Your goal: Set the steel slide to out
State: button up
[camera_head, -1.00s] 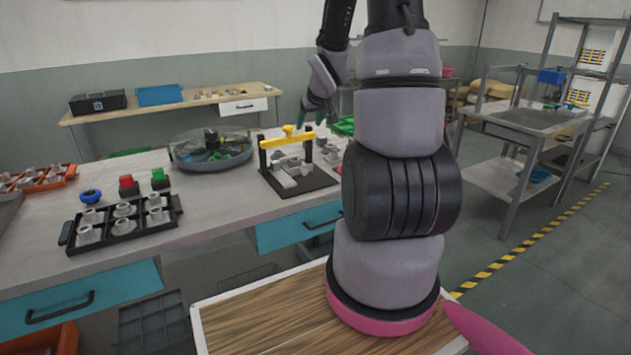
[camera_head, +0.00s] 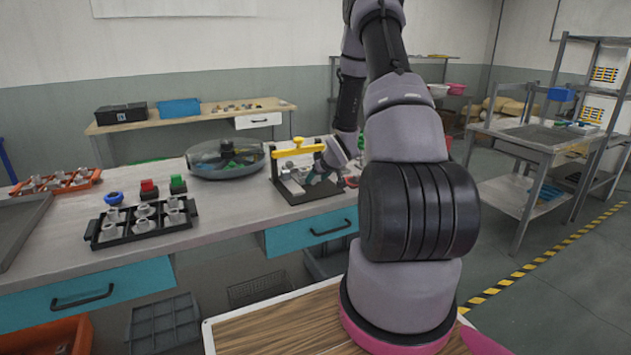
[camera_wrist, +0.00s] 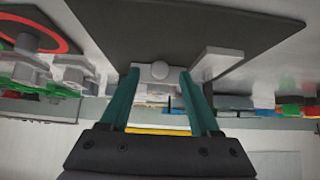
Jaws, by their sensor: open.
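A fixture with a yellow top bar (camera_head: 298,149) stands on a dark base plate (camera_head: 312,196) on the bench. Grey steel parts, which look like the slide, lie low in it and are partly hidden by my gripper in the head view. In the wrist view a light grey block with a round knob (camera_wrist: 160,70) sits on the dark plate (camera_wrist: 165,30). My gripper (camera_head: 318,178) is low at the fixture's right side. Its teal fingers (camera_wrist: 158,78) are open, one on each side of the knob. I cannot tell whether they touch it.
A grey L-shaped piece (camera_wrist: 215,63) rises close to the right finger in the wrist view. Left of the fixture are a round covered tank (camera_head: 226,172), red (camera_head: 149,187) and green (camera_head: 178,183) buttons, and a black rack (camera_head: 143,235) of metal parts.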

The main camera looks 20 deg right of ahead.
jog(key=shift+x, duration=1)
jog(key=shift+c, duration=0.3)
grip_shut()
dwell(0.5)
